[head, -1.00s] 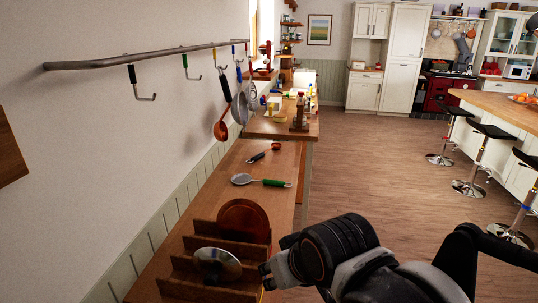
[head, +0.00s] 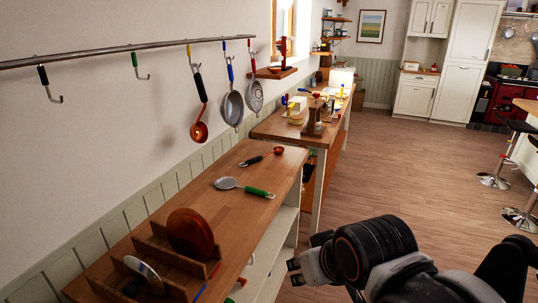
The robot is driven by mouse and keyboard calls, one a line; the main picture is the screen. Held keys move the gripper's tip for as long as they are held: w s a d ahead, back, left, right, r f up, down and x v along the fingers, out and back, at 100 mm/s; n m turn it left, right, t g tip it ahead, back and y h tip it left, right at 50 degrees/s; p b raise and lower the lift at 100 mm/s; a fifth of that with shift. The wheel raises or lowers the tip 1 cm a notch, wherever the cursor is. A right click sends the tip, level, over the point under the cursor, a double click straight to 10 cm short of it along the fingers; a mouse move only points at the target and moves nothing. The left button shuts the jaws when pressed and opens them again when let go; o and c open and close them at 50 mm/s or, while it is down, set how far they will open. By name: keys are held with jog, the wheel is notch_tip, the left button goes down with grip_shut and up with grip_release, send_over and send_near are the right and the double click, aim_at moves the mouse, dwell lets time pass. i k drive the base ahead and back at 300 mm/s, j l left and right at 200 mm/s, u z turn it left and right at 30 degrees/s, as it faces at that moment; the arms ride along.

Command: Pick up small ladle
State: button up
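A small ladle lies on the wooden counter, with a dark handle (head: 251,160) and a small copper-coloured bowl (head: 278,150). My gripper (head: 294,272) is at the lower middle of the picture, in front of the counter's right edge and well apart from both ladles. Nothing shows in it, but its fingers are small and seen from behind, so I cannot tell whether they are open.
A wooden rack (head: 150,240) with a round brown board (head: 190,233) and a metal lid (head: 144,274) stands at the near end. Other utensils hang from the rail (head: 110,52).

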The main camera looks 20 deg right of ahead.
aim_at(263, 157)
jog(key=i+l, duration=0.2)
jog(key=l, duration=0.15)
jog(key=i+l+u, duration=0.1)
jog(key=i+l, duration=0.15)
jog(key=i+l+u, duration=0.1)
jog(key=l, duration=0.3)
jog(key=i+l, duration=0.3)
jog(key=i+l+u, duration=0.1)
jog(key=l, duration=0.3)
jog(key=i+l, duration=0.3)
jog(key=i+l+u, duration=0.1)
jog(key=i, duration=0.3)
jog(key=i+l+u, duration=0.1)
jog(key=i+l, duration=0.15)
jog(key=i, duration=0.15)
jog(key=i+l, duration=0.25)
jog(key=i, duration=0.15)
jog(key=u, duration=0.05)
